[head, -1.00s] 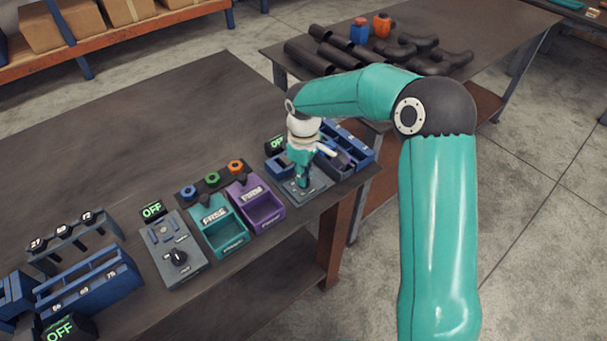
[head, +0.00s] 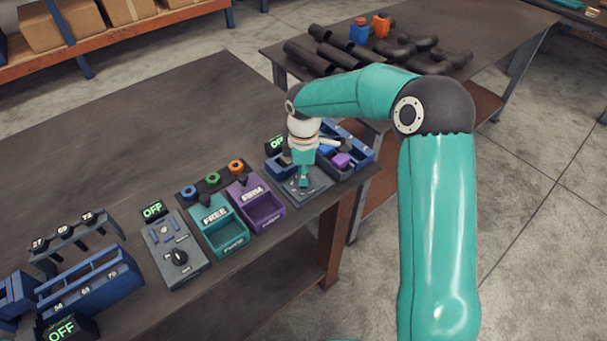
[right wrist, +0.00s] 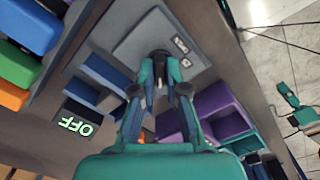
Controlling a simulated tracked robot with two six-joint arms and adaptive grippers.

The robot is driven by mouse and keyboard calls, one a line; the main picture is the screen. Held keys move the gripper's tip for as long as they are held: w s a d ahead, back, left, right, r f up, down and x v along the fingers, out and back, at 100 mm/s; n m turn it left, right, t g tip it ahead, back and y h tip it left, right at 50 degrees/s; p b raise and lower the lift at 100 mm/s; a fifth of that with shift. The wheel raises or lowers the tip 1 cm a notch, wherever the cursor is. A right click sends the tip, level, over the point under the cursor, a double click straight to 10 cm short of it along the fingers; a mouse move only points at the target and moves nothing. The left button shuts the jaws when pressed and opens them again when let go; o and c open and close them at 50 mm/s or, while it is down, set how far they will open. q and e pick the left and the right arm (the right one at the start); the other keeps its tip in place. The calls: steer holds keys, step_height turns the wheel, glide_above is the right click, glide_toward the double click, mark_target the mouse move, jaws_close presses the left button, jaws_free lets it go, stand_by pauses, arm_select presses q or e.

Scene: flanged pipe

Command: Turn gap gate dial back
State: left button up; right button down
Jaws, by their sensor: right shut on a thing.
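The gap gate dial (right wrist: 158,54) is a small dark knob on a grey panel (right wrist: 135,42), mostly hidden between my fingers. In the head view the grey panel (head: 316,184) sits at the right end of the bench, below a display (head: 277,142) that reads OFF. The display also shows in the right wrist view (right wrist: 76,125). My right gripper (head: 304,181) points down at the panel, and in the right wrist view its fingers (right wrist: 160,77) are shut on the dial. My left gripper is not in view.
Teal (head: 233,238) and purple (head: 264,212) bins stand left of the panel. Another grey dial panel (head: 186,270) is further left. Blue trays (head: 350,139) holding coloured pieces lie close behind the gripper. The back of the bench (head: 150,115) is clear.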

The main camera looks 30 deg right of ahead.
steer(key=shift+w, duration=0.1)
steer(key=c, duration=1.2)
jaws_free()
step_height(320, 180, up, 12)
